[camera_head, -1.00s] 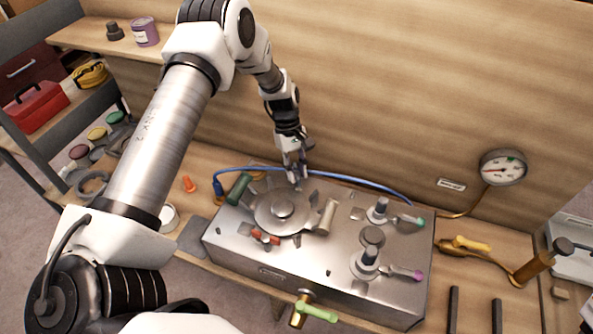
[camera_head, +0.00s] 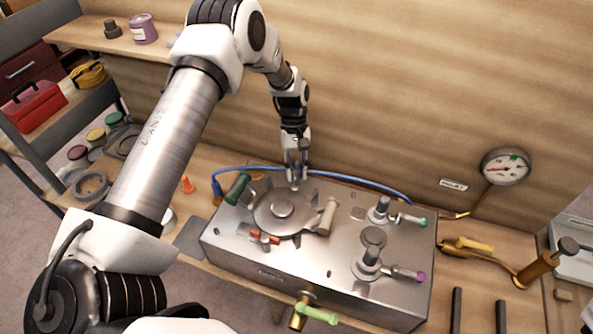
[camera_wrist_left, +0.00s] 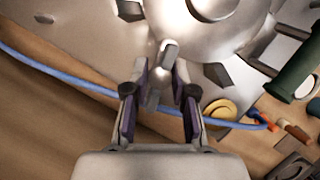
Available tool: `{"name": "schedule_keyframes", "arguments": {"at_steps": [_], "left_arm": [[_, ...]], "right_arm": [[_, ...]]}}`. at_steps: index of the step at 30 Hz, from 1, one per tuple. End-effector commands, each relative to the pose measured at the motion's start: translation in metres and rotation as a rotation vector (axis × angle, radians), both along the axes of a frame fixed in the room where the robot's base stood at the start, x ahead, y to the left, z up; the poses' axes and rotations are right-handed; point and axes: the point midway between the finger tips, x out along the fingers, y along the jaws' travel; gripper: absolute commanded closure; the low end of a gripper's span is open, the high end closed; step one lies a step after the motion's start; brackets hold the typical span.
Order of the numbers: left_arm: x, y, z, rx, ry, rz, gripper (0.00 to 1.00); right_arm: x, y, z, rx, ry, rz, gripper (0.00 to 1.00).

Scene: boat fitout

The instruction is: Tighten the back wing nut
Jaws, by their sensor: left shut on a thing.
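A round metal lid (camera_head: 268,222) with a central knob (camera_head: 282,206) sits on top of a steel box (camera_head: 285,255). My left gripper (camera_head: 296,178) reaches down at the lid's back edge. In the left wrist view, its fingers (camera_wrist_left: 160,100) are on either side of a grey metal wing nut (camera_wrist_left: 168,60), which is the back one, and it is shut on it. The fingers hide part of the nut. My right gripper is not in view.
A blue hose (camera_head: 355,181) runs behind the lid, close to my left gripper, and also shows in the wrist view (camera_wrist_left: 60,79). Two valves with green (camera_head: 412,220) and purple (camera_head: 408,274) handles stand right of the lid. A wooden wall rises close behind.

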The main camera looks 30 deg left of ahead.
Motion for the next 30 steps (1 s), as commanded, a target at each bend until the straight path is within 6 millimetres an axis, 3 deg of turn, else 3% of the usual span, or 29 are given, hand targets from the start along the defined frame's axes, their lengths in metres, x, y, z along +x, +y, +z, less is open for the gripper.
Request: {"name": "schedule_keyframes", "arguments": {"at_steps": [30], "left_arm": [[-0.0019, -0.0007, -0.0023, -0.001, 0.007, -0.161, 1.0]], "right_arm": [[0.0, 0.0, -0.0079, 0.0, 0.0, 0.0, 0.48]]}}
